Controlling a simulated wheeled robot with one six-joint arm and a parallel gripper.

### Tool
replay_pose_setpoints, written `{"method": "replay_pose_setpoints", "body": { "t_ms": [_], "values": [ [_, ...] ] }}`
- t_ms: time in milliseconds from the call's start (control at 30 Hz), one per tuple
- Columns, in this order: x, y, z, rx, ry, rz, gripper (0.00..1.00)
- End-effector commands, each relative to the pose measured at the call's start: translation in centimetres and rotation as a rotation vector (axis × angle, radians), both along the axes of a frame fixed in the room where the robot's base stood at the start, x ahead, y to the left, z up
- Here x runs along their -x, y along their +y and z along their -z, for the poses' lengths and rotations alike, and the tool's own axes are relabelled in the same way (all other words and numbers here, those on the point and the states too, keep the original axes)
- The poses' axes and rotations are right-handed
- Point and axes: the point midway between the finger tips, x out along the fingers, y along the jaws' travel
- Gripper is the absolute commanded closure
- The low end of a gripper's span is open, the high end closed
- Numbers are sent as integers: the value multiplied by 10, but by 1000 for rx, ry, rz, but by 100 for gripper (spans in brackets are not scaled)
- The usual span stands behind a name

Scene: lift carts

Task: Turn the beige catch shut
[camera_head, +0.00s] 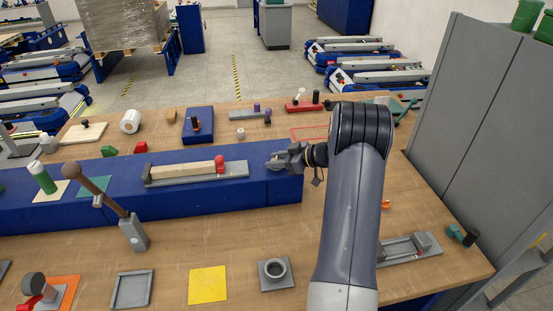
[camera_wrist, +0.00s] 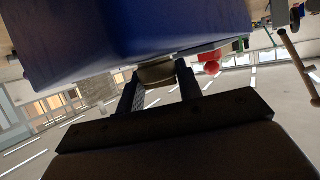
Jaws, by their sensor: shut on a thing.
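My gripper (camera_head: 280,160) is at the right end of the long blue block, at its top edge. In the wrist view its two fingers are closed on the sides of a small beige-grey piece, which I take for the beige catch (camera_wrist: 157,76). The catch sits against the blue block (camera_wrist: 130,30). In the head view the gripper mostly hides the catch, so its turn angle cannot be told there.
Left of my gripper, a grey fixture (camera_head: 236,170) with a wooden bar and red knob (camera_head: 219,163) lies on the blue block (camera_head: 150,208). A brown-handled lever (camera_head: 98,187) stands farther left.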

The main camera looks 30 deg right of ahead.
Motion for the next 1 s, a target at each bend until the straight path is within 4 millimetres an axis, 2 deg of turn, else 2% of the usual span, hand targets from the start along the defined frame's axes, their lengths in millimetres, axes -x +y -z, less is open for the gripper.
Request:
{"method": "replay_pose_setpoints", "body": {
  "t_ms": [67, 400, 867, 900, 1000],
  "values": [
    [-1, 0, -5, -1, -1, -57, 89],
    [-1, 0, -1, 0, -4, -299, 89],
    [0, 0, -1, 0, -2, -350, 89],
    [0, 0, -1, 1, -2, -349, 65],
    [0, 0, -1, 1, -2, -349, 57]
  ]
}}
